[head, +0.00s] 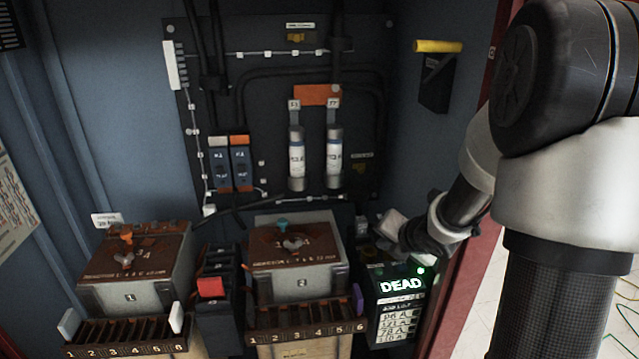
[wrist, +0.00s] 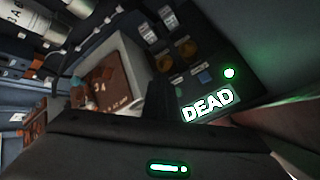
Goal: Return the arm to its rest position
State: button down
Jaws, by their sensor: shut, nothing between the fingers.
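My arm (head: 565,185) enters from the right side of the head view and reaches into the cabinet. My gripper (head: 408,238) is above the black tester box with the lit green word DEAD (head: 401,286). In the wrist view my gripper (wrist: 160,98) is a dark shape at the lower middle, with its fingers shut and nothing held. The same DEAD display (wrist: 207,105) glows to its right. Whether the fingers touch the box cannot be told.
Transformer box 2 (head: 297,262) stands left of the tester, and box 1 (head: 138,270) is farther left. Numbered slotted racks (head: 306,319) sit in front. A yellow-handled switch (head: 438,46) is on the right wall. The red cabinet edge (head: 457,290) is close to my arm.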

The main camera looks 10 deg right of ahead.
jog(key=s+a+r+m+h, duration=0.1)
jog(key=s+r+m+h, duration=0.1)
jog(key=s+r+m, duration=0.5)
jog(key=s+a+r+m+h, duration=0.1)
jog(key=s+r+m+h, duration=0.15)
jog(key=r+m, duration=0.65)
jog(key=s+a+m+g+y, duration=0.2)
jog(key=s+a+m, duration=0.35)
jog(key=s, duration=0.25)
jog(key=s+a+m+g+y, duration=0.1)
jog(key=s+a+m+y, duration=0.1)
jog(key=s+a+m, duration=0.5)
jog(key=s+d+r+p, duration=0.2)
jog(key=d+r+p, duration=0.1)
jog(key=r+p, duration=1.5)
jog(key=shift+r+n+g, duration=0.15)
jog(key=shift+n+g, duration=0.15)
jog(key=shift+n, duration=0.15)
